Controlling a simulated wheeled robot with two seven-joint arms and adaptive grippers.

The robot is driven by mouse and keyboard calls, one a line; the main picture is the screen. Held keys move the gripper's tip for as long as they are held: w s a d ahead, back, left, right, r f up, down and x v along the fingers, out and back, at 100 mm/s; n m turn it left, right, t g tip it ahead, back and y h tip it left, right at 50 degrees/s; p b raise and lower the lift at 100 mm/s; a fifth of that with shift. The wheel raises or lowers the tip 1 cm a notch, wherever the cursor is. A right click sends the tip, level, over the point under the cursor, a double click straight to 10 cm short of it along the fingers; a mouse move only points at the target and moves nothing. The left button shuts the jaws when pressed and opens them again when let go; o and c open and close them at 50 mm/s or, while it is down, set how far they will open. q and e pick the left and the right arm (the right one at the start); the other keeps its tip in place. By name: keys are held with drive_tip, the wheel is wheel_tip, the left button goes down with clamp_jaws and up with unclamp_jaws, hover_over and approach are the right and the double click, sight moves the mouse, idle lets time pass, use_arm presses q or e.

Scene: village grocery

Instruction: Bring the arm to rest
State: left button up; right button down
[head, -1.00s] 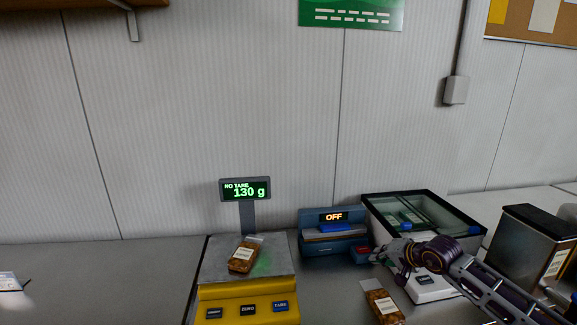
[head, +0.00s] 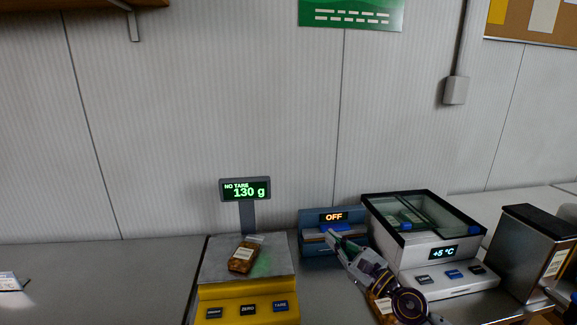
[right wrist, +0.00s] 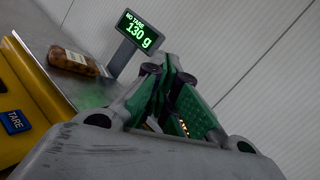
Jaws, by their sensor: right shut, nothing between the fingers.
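My right gripper (head: 334,237) is shut and empty. In the head view it is in front of the blue device that reads OFF, pointing up and left. In the right wrist view my shut right gripper (right wrist: 172,70) shows grey links and green pads, with the scale beyond it to the left. My left gripper is not in view.
A yellow scale (head: 225,315) reads 130 g with a brown packet (head: 243,256) on its plate. The blue device (head: 317,245) stands right of it, then a cooler (head: 415,262) reading +5 °C. Another packet (head: 383,304) lies partly behind my right arm. Counter at left is mostly clear.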

drive_tip(key=s+d+m+t+h, duration=0.2)
drive_tip(key=d+m+t+h, duration=0.6)
drive_tip(key=m, duration=1.1)
drive_tip(key=s+d+f+m+g+h, duration=0.2)
drive_tip(key=d+f+m+g+h, duration=0.15)
drive_tip(key=f+m, duration=0.35)
drive_tip(key=s+d+f+m+g+h, duration=0.3)
drive_tip(key=f+m+g+h, duration=0.2)
drive_tip(key=m, duration=0.3)
drive_tip(key=s+a+f+m+g+y, duration=0.2)
drive_tip(key=s+f+m+g, duration=0.5)
drive_tip(key=s, duration=0.4)
drive_tip(key=s+a+f+m+g+y, duration=0.25)
drive_tip(key=s+f+m+g, duration=0.25)
drive_tip(key=s+f, duration=0.8)
drive_tip(key=f, duration=2.8)
drive_tip(key=s+d+f+g, duration=0.1)
drive_tip(key=s+d+f, duration=0.1)
drive_tip(key=s+f, duration=0.8)
drive_tip(key=s+d+f+g+h, duration=0.1)
drive_tip(key=s+d+f, duration=0.2)
drive_tip(key=s+f, duration=0.7)
drive_tip(key=shift+s+d, duration=0.35)
drive_tip(key=shift+s, duration=0.7)
